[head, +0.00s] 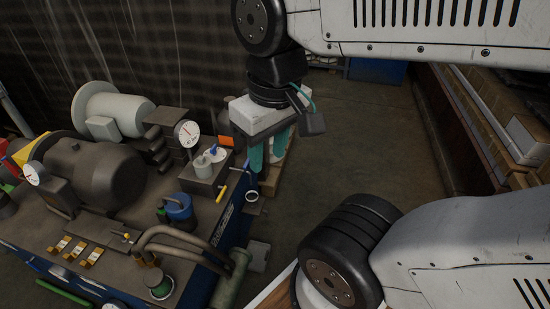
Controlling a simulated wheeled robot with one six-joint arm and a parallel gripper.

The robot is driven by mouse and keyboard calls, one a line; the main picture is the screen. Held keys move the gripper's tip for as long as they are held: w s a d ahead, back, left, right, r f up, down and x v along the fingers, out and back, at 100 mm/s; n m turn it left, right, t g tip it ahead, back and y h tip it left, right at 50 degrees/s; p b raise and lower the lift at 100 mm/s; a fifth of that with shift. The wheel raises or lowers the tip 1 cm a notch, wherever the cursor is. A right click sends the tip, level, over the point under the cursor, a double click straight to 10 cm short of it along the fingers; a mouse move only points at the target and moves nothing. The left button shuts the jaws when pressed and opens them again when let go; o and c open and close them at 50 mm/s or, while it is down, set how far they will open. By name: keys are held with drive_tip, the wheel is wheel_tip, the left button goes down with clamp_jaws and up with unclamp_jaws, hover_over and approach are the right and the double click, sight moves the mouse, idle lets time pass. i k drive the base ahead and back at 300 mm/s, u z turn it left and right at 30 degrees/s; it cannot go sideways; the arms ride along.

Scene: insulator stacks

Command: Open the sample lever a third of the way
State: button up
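A short yellow lever (221,194) sticks out at the right side of the machine bench, below a block with a gauge. A smaller yellow handle (127,237) sits on a fitting near the bench's middle. No readable label shows which one is the sample lever. My gripper (267,165) hangs from the arm with its teal fingers pointing down, beyond and to the right of the yellow lever. The fingers look apart, with nothing seen between them. The gripper appears clear of both levers.
The bench (60,215) carries a dark motor (105,175), a white-faced gauge (189,133), a blue pot (178,207) and curved pipes (180,236). A small white-rimmed cup (252,197) is at its right edge. Open floor (355,140) lies to the right; boxes line the far right.

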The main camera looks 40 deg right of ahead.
sight(248, 160)
drive_tip(key=z, duration=0.85)
drive_tip(key=k, duration=1.15)
drive_tip(key=z, duration=0.95)
drive_tip(key=i, duration=1.45)
drive_tip(key=u, duration=1.45)
drive_tip(key=i, duration=0.65)
drive_tip(key=u, duration=0.7)
